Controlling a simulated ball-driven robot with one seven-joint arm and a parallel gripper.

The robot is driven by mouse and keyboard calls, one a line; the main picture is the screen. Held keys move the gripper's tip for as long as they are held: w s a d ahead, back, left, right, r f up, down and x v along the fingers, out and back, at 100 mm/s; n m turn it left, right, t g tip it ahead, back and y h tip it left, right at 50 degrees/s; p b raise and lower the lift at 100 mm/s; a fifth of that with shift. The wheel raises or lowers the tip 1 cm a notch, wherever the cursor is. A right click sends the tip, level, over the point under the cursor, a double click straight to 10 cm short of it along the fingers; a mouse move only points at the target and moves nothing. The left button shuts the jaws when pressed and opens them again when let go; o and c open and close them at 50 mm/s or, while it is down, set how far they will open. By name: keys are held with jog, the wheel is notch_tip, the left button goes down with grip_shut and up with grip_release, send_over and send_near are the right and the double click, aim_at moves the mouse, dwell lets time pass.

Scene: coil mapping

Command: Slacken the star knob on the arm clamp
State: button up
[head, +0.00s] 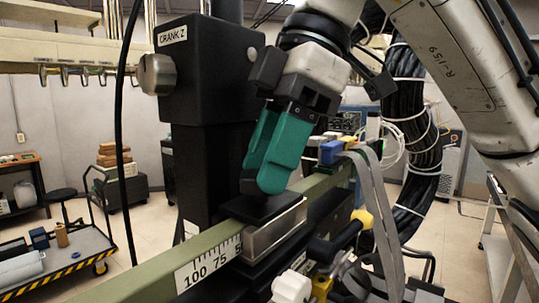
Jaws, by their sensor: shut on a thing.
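My gripper (262,182), with two green fingers, points down at the black arm clamp (268,208) on the green rail. Its fingers are shut on the star knob, which they mostly hide; only a small dark part (247,186) shows beside the fingertips. I cannot make out the knob's lobes or how far it is turned. The clamp has a bare metal plate (276,230) along its near side. The green rail (140,278) passes under the clamp and carries a white scale (207,263) with printed numbers.
A black column block (205,75) marked CRANK Z, with a silver knob (157,74), stands close left of my gripper. Blue and yellow fittings and grey straps (378,205) crowd the right side. A black cable (122,140) hangs at left. A trolley (60,265) stands beyond.

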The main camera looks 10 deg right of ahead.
jog(key=shift+d, duration=0.1)
dwell(0.5)
jog(key=o, duration=1.1)
jog(key=shift+c, duration=0.2)
jog(key=shift+w+r, duration=0.1)
jog(key=s+v, duration=0.1)
jog(key=v, duration=0.9)
jog(key=shift+w+r, duration=0.25)
jog(key=shift+w, duration=0.25)
jog(key=shift+d, duration=0.15)
